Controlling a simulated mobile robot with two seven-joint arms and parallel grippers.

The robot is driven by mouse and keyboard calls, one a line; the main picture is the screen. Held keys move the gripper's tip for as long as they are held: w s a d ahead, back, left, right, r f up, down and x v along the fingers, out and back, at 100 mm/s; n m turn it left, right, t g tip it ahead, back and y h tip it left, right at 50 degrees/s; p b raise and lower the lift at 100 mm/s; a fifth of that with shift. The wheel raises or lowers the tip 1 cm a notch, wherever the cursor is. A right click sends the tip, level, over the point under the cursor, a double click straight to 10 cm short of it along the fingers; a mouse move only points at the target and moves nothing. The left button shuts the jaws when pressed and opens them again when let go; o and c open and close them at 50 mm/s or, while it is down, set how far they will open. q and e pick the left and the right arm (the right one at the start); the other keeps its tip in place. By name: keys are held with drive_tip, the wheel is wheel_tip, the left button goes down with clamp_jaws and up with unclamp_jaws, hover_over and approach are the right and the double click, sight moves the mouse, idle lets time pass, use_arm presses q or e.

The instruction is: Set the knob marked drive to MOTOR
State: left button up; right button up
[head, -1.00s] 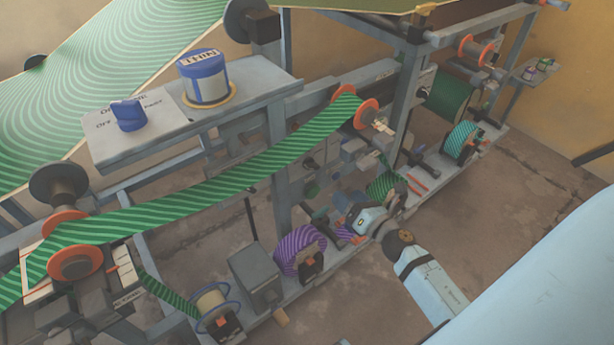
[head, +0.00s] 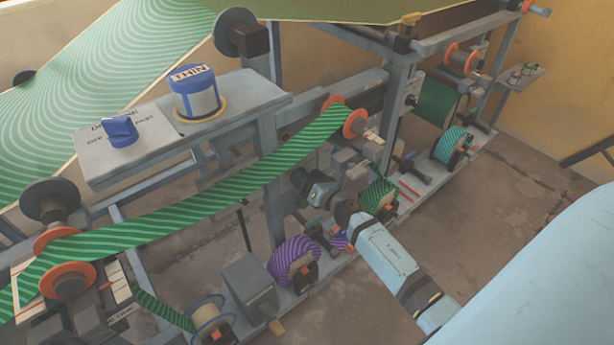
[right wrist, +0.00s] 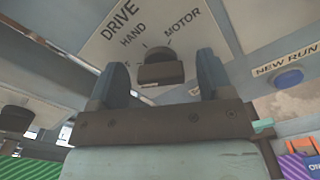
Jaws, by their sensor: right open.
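The drive knob (right wrist: 160,72) is a dark knob on a grey panel (right wrist: 98,48) lettered DRIVE in the right wrist view. HAND is printed at its upper left and MOTOR at its upper right; another label at its left is partly hidden by a finger. Which label the knob points to I cannot tell. My right gripper (right wrist: 160,64) is open, one finger on each side of the knob in the picture; contact is not clear. In the head view my right gripper (head: 314,192) reaches in among the machine parts, and the drive knob cannot be made out. My left gripper is not in view.
A blue button (right wrist: 288,77) under a NEW RUN label sits right of the drive panel. In the head view, a different blue knob (head: 121,131) and a blue-lidded jar (head: 195,94) are on the upper shelf. A green striped web (head: 225,181) runs above my right arm's left side.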

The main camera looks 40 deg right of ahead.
drive_tip(key=shift+w, duration=0.1)
drive_tip(key=c, duration=0.9)
